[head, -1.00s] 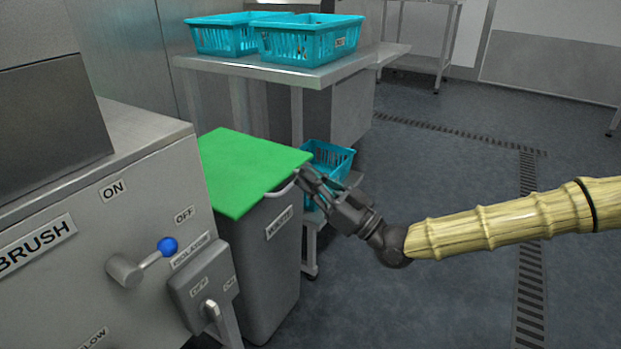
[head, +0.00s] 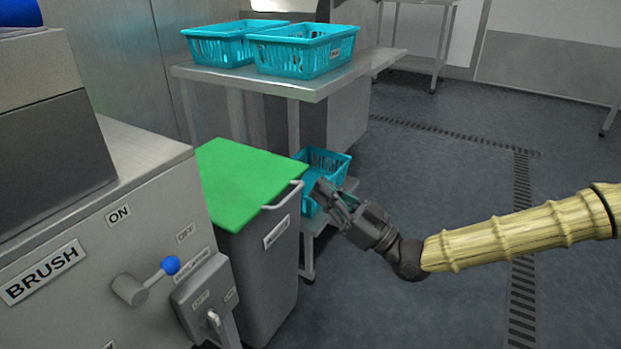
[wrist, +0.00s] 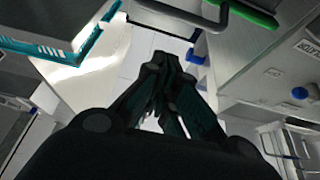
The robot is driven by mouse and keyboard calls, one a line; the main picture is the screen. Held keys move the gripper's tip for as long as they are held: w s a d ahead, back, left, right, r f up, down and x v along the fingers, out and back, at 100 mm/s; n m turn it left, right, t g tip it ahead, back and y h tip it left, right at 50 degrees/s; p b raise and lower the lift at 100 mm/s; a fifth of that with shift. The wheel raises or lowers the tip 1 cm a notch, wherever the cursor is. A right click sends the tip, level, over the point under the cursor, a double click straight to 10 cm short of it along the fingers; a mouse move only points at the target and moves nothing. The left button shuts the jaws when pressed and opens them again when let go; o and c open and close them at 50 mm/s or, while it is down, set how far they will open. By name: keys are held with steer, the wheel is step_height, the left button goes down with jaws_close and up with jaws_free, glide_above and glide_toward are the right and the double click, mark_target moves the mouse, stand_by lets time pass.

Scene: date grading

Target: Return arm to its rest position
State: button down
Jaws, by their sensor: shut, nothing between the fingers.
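My gripper (head: 324,192) is shut and empty at the end of my arm in the head view. It hangs in the air to the right of the grey bin, just off the bin's handle in the picture. In the wrist view the dark fingers (wrist: 163,85) come together at the middle, with nothing between them. My pale, bamboo-like arm reaches in from the right edge of the head view.
The grey bin (head: 270,285) has a green lid (head: 245,183) and a handle (head: 285,196). Left stands the BRUSH machine (head: 75,215) with a blue-knobbed lever (head: 150,280). Teal baskets (head: 305,50) sit on a steel table (head: 300,88); another basket (head: 325,165) is lower. Open floor (head: 440,170) lies right.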

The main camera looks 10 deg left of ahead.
steer(key=p+v, duration=0.2)
steer(key=v, duration=0.3)
steer(key=s+f+m+g+h, duration=0.1)
steer(key=s+f+m+h, duration=0.25)
steer(key=f, duration=0.65)
steer(key=s+f+m+g+h+p, duration=0.1)
steer(key=s+f+m+h, duration=0.2)
steer(key=f, duration=0.7)
steer(key=s+f+m+g+h, duration=0.15)
steer(key=s+f+h, duration=0.3)
steer(key=f, duration=0.55)
steer(key=s+d+f+m+g+h, duration=0.2)
steer(key=s+d+f+m+h, duration=0.1)
steer(key=s+d+f, duration=0.5)
steer(key=s+d+f+m+g+h+p, duration=0.1)
steer(key=s+d+f+g+h, duration=0.15)
steer(key=s+d, duration=0.45)
steer(key=s+d+f+m+g+h+p, duration=0.1)
steer(key=s+d+f+m+h, duration=0.1)
steer(key=s+d+h, duration=0.35)
step_height(320, 180, up, 38)
steer(key=d+y+p, duration=0.1)
steer(key=d+p, duration=0.1)
steer(key=p, duration=3.5)
steer(key=shift+s+f, duration=0.25)
steer(key=shift+a, duration=0.1)
